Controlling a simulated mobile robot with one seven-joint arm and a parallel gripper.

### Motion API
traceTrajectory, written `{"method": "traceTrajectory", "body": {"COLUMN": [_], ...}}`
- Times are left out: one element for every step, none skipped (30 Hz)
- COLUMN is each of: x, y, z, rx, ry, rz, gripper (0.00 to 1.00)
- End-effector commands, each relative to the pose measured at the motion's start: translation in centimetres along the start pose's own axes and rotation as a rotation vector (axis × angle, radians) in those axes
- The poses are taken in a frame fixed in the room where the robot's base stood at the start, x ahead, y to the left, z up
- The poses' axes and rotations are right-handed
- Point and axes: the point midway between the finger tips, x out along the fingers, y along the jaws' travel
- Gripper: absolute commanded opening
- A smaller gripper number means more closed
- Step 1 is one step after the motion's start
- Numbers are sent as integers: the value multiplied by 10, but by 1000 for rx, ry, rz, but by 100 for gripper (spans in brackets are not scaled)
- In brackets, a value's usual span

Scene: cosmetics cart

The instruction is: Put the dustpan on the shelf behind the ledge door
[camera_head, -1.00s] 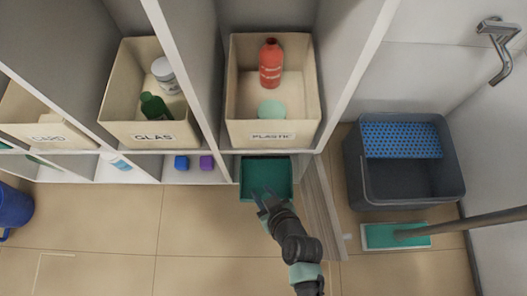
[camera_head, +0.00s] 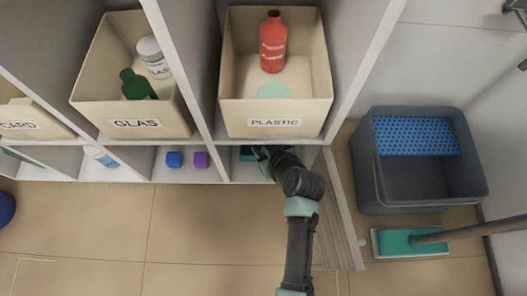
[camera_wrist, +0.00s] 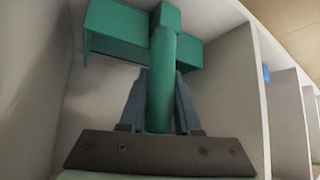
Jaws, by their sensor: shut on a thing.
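The teal dustpan (camera_wrist: 110,28) fills the upper part of the wrist view, with its handle (camera_wrist: 162,85) running down between my fingers. My gripper (camera_wrist: 160,85) is shut on this handle. In the head view a dark teal piece of the dustpan (camera_head: 248,153) shows inside the low cubby under the PLASTIC bin, and my gripper reaches in at the cubby's mouth. Most of the dustpan is hidden there by the shelf edge and my arm. The wood-grain ledge door (camera_head: 341,215) stands swung open at the right of this cubby. Pale cubby walls flank the dustpan in the wrist view.
The PLASTIC bin (camera_head: 275,122) stands directly above the cubby, with the GLAS bin (camera_head: 137,123) to its left. A blue cube (camera_head: 174,159) and a purple cube (camera_head: 201,160) sit in the neighbouring cubby. A grey bucket (camera_head: 425,180) and mop head (camera_head: 410,243) lie beyond the door.

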Motion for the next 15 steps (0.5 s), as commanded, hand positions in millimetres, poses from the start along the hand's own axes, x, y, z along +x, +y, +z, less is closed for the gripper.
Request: {"method": "traceTrajectory", "body": {"x": [9,10,10,10,10,9,9,8,8,8,8,9,10,10,10], "y": [0,0,0,0,0,0,0,0,0,0,0,0,0,0,0], "z": [8,9,10,10,9,9,8,8,8,8,8,8,9,10,10], "rx": [-2,-1,-1,-1,0,0,0,0,0,0,0,0,0,0,0], "ry": [2,2,2,2,3,3,3,3,3,3,3,2,2,2,1], "rz": [0,0,1,1,1,1,2,2,1,1,1,1,1,1,1], "gripper": [0,0,0,0,0,0,0,0,0,0,0,0,0,0,35]}}
